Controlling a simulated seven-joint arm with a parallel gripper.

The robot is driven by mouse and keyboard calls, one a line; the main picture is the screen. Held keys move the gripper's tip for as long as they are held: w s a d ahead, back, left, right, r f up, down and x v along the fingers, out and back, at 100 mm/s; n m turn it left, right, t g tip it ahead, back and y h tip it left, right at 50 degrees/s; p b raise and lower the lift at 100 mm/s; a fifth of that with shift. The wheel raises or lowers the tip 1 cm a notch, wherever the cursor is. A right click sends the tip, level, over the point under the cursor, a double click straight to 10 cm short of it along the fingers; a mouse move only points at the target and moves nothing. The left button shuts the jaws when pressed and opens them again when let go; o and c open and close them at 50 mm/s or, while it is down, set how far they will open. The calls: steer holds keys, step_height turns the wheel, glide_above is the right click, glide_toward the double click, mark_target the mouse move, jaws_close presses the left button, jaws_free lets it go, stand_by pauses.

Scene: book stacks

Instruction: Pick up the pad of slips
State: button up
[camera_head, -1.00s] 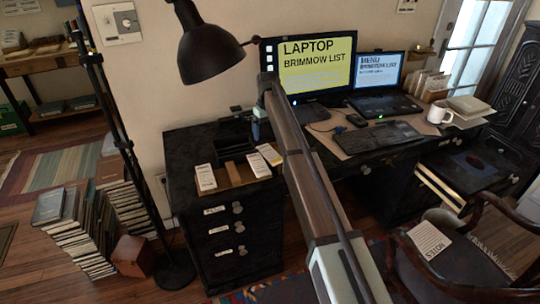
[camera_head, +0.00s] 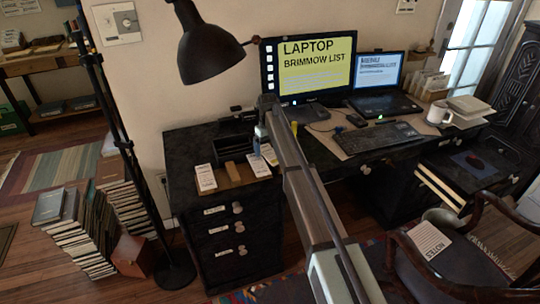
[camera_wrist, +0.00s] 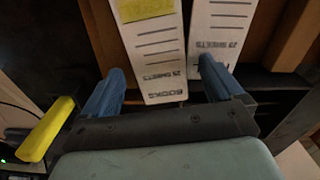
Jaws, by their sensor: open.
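The left pad (camera_wrist: 155,48) has a yellow patch and a "25 SHEETS" line; the right pad (camera_wrist: 220,35) has similar lines. In the head view, white pads (camera_head: 258,167) lie at the right of the wooden tray (camera_head: 233,183), and another pad (camera_head: 206,178) lies at its left. My gripper (camera_wrist: 160,84) is open. Its blue fingers are on either side of the left pad's near end, the right finger overlapping the right pad in view. Contact cannot be told.
A black desk lamp (camera_head: 205,48) hangs over the cabinet. The monitor (camera_head: 315,65), laptop (camera_head: 383,92) and keyboard (camera_head: 376,138) stand on the desk to the right. A yellow object (camera_wrist: 46,130) lies left of my gripper in the wrist view.

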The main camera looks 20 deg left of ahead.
mark_target(268, 151)
steer(key=c, duration=1.1)
steer(key=shift+r, duration=0.1)
step_height(268, 151, up, 8)
steer(key=s+a+n, duration=0.1)
steer(key=a+n, duration=0.4)
steer(key=s+a+n, duration=0.1)
steer(key=a+n, duration=0.4)
steer(key=s+a+n, duration=0.1)
steer(key=a+n, duration=0.4)
steer(key=n, duration=0.1)
steer(key=shift+s+a, duration=0.25)
steer(key=shift+a, duration=0.15)
